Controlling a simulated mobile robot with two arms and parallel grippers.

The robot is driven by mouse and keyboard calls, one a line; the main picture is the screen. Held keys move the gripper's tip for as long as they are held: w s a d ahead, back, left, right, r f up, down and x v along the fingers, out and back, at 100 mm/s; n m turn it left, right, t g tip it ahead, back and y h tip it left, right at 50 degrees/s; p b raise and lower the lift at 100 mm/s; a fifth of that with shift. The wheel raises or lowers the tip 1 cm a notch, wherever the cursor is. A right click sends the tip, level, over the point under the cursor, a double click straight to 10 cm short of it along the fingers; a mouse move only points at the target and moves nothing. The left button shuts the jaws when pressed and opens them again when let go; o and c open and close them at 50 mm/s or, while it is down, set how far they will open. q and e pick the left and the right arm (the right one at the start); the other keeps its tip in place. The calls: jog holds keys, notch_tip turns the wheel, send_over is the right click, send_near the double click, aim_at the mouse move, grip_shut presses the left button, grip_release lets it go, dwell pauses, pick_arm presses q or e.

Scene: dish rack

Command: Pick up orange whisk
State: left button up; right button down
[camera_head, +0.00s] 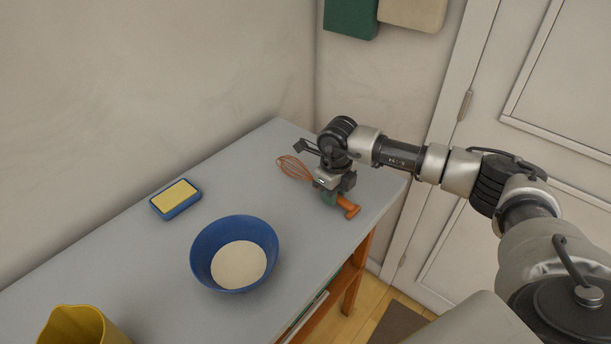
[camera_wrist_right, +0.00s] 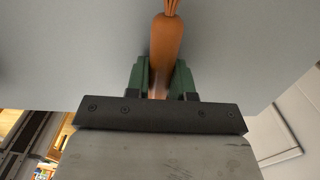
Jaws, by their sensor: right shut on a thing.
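The orange whisk (camera_head: 294,168) is at the far right end of the grey table. Its wire head points left and its orange handle end sticks out to the right below my gripper. My right gripper (camera_head: 330,192) is over the whisk and shut on its handle. In the right wrist view the orange whisk handle (camera_wrist_right: 166,45) runs between the two green fingers of my right gripper (camera_wrist_right: 160,78). The middle of the handle is hidden by the gripper in the head view. I cannot tell whether the whisk is clear of the table. My left gripper is not in view.
A blue bowl (camera_head: 205,245) with a pale inside bottom stands on the grey table (camera_head: 130,265). A yellow sponge in a blue dish (camera_head: 176,198) lies behind it. A yellow container (camera_head: 75,325) stands at the lower left. Walls border the table's far sides.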

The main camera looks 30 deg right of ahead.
jog(key=shift+r, duration=0.1)
jog(key=shift+r, duration=0.5)
notch_tip(320, 180, up, 2)
jog(key=shift+r+b, duration=0.25)
jog(key=shift+b, duration=0.35)
jog(key=s+d+r+b, duration=0.2)
jog(key=s+r, duration=0.5)
jog(key=s, duration=0.4)
jog(key=shift+s+r, duration=0.2)
jog(key=shift+s, duration=0.1)
